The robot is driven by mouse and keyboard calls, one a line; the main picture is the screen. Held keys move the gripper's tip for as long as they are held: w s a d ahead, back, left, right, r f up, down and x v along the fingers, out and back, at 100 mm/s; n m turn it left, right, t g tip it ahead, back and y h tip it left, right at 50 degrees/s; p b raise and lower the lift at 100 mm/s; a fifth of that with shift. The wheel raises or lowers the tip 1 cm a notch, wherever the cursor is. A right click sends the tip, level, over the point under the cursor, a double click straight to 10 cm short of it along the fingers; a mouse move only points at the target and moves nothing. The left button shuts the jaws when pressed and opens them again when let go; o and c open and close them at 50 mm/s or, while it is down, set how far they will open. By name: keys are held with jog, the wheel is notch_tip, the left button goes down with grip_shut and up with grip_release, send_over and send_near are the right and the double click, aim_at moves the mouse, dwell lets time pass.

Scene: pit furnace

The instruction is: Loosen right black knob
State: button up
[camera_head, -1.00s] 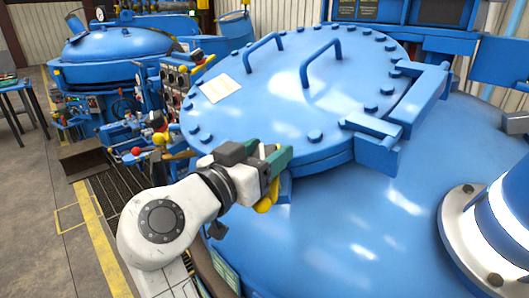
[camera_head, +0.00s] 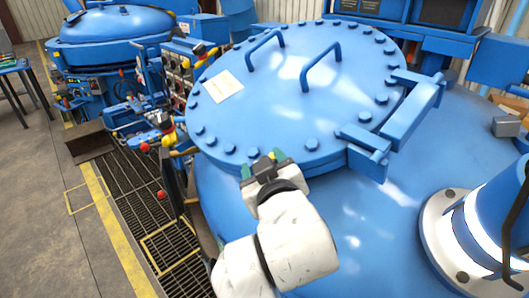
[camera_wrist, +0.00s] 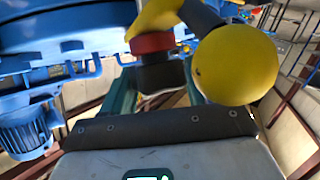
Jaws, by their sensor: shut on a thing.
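In the wrist view, a black knob (camera_wrist: 161,77) with a red ring above it hangs below a yellow fitting (camera_wrist: 158,16). A yellow ball (camera_wrist: 237,63) on a dark arm is just to its right, partly covering the right finger. My gripper (camera_wrist: 158,92) has its green fingers on either side of the black knob and is shut on it. In the head view my gripper (camera_head: 263,166) is at the near edge of the big blue round lid (camera_head: 270,105); the knob is hidden there behind the gripper and lid edge.
The blue furnace body (camera_head: 350,215) curves below the lid. A flanged blue pipe (camera_head: 492,215) stands at right. Red ball levers (camera_head: 161,194) and yellow-red fittings (camera_head: 167,128) are at left. A dark floor grating (camera_head: 125,185) and open concrete floor (camera_head: 40,190) lie at left.

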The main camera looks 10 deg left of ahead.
jog(key=shift+r+n+g+y, duration=0.1)
jog(key=shift+n+g+y, duration=0.7)
jog(key=shift+n+y, duration=0.35)
jog(key=shift+n, duration=0.25)
jog(key=o, duration=1)
jog(key=shift+c, duration=0.2)
jog(key=b+v, duration=0.2)
jog(key=v, duration=0.8)
jog(key=shift+s+d, duration=0.2)
jog(key=shift+s, duration=0.05)
jog(key=shift+r, duration=0.1)
